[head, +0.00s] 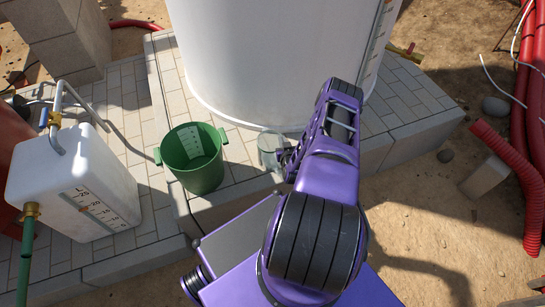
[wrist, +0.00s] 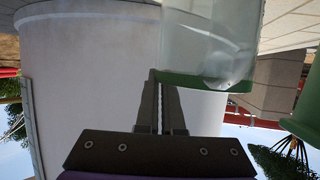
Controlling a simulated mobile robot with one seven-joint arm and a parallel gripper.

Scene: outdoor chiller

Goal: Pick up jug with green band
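The jug with green band (wrist: 210,40) is clear and large at the top of the wrist view, which looks turned over, with sky at the bottom. Its green band (wrist: 215,82) runs along the edge nearest my fingers. My gripper (wrist: 161,88) has its fingers close together with only a thin gap. The left finger shows beside the jug's side edge; the right fingertip is hidden behind the band. The jug's wall appears pinched between them. In the head view the greyish jug (head: 268,146) is small, beside my gripper (head: 283,158), partly covered by it.
A green bucket (head: 197,160) stands left of the jug on the paving (head: 145,180). A large white tank (head: 270,60) rises close behind. A white container (head: 75,185) with a tap stands farther left. Red hoses (head: 510,150) lie at right; sandy ground there is partly free.

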